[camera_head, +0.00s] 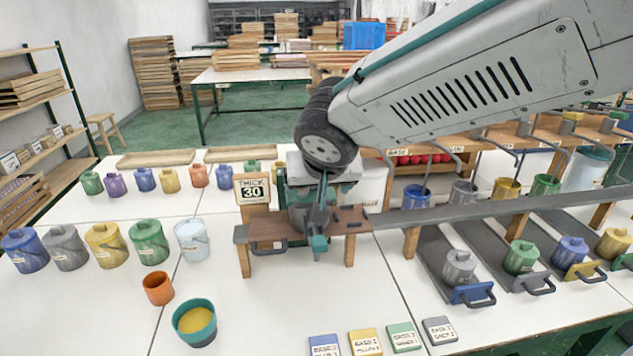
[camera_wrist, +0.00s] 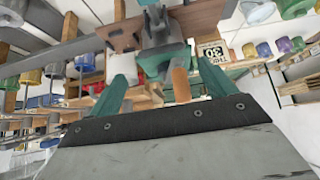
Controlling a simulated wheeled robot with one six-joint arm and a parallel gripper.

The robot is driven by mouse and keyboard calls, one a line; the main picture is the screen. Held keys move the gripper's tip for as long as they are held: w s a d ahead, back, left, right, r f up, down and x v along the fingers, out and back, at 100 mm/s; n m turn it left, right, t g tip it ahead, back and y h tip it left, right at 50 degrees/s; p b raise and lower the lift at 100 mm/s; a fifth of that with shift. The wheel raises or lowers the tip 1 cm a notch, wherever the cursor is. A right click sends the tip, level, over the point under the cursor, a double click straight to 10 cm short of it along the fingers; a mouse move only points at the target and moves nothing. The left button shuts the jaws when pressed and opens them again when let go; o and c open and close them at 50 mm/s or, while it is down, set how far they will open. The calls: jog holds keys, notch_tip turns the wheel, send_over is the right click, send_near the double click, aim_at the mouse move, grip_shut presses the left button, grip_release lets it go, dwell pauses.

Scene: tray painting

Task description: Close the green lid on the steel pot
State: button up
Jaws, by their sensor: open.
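A grey steel pot (camera_head: 298,212) sits on a small wooden stand (camera_head: 265,230) in the middle of the table, partly hidden by my wrist and gripper. In the wrist view, a grey and teal-green piece (camera_wrist: 165,60), which looks like the pot's lid and fittings, lies ahead of my fingers. I cannot tell the lid's exact angle. My gripper (camera_wrist: 163,82) has its two teal fingers spread apart, with nothing held between them. It is close to the pot, but contact is not clear.
A sign reading "THICK 30" (camera_head: 252,190) stands left of the pot. Several lidded paint pots (camera_head: 105,245) stand at left. An orange cup (camera_head: 158,288) and a teal bowl of yellow paint (camera_head: 195,322) are in front. A long grey rail (camera_head: 500,207) runs right.

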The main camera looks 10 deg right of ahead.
jog(key=shift+s+a+r, duration=0.1)
jog(key=shift+s+r, duration=0.05)
jog(key=shift+s, duration=1.1)
jog(key=shift+s+r, duration=0.15)
jog(key=shift+s, duration=1.05)
jog(key=v, duration=0.7)
jog(key=shift+s+r, duration=0.25)
jog(key=shift+r, duration=0.05)
jog(key=s+d+f+g, duration=0.3)
jog(key=s+d, duration=0.4)
jog(key=d, duration=0.1)
jog(key=s+d+f+g, duration=0.3)
jog(key=s+d+f, duration=0.1)
jog(key=s+d, duration=0.3)
jog(key=shift+d+f+n+y, duration=0.2)
jog(key=shift+d+n+y, duration=0.1)
jog(key=shift+d, duration=0.2)
